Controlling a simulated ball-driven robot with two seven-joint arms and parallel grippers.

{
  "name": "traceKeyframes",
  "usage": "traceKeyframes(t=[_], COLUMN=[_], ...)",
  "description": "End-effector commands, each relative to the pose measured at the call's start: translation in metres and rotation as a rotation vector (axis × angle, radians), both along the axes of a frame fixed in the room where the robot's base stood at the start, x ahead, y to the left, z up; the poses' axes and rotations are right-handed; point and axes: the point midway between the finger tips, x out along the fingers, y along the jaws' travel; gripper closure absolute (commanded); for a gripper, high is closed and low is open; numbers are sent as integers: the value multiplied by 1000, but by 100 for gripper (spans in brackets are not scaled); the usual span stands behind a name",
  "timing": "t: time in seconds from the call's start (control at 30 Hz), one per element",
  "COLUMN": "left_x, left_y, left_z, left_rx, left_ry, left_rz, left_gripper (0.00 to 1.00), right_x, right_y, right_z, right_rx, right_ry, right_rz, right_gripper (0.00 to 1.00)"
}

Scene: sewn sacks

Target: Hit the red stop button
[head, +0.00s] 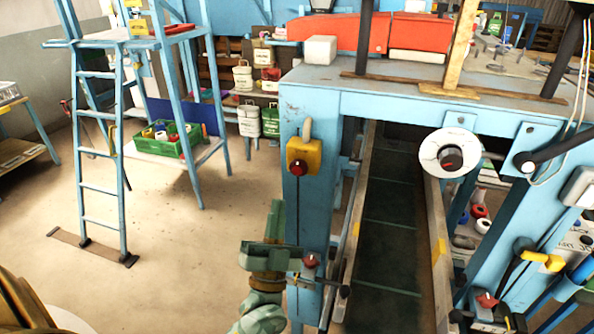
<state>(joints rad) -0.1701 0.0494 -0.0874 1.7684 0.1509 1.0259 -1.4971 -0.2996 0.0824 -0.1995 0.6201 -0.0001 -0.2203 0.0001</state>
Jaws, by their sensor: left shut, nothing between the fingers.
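A red stop button (298,168) sits on the lower part of a yellow box (303,150), fixed to the front of the blue machine post. My left gripper (277,206) is greenish and points upward, in front of the post's left side. Its fingers are shut and empty. In the picture the fingertips are below and a little left of the red button, apart from it. How far they are from the post in depth is hard to tell. My right gripper is not in view.
A smaller red knob (311,260) shows lower on the post, close to my left gripper. A dark conveyor belt (389,220) runs right of the post. A white handwheel (430,152) is farther right. A blue ladder (98,150) stands left; the floor between is clear.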

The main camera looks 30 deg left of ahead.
Motion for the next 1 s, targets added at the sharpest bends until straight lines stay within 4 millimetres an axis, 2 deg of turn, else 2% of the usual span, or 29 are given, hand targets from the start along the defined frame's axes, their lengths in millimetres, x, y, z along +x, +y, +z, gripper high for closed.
traceKeyframes(t=[0.23, 0.7, 1.0], left_x=[13, 73, 86], left_y=[3, 17, 21], left_z=[-1, -2, 0], left_rx=[2, 1, 1], left_ry=[0, 2, 2], left_rz=[-1, -1, -1], left_gripper=[100, 100, 100], right_x=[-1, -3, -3], right_y=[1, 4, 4], right_z=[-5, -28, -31], right_rx=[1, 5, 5], right_ry=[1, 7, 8], right_rz=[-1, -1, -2], right_gripper=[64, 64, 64])
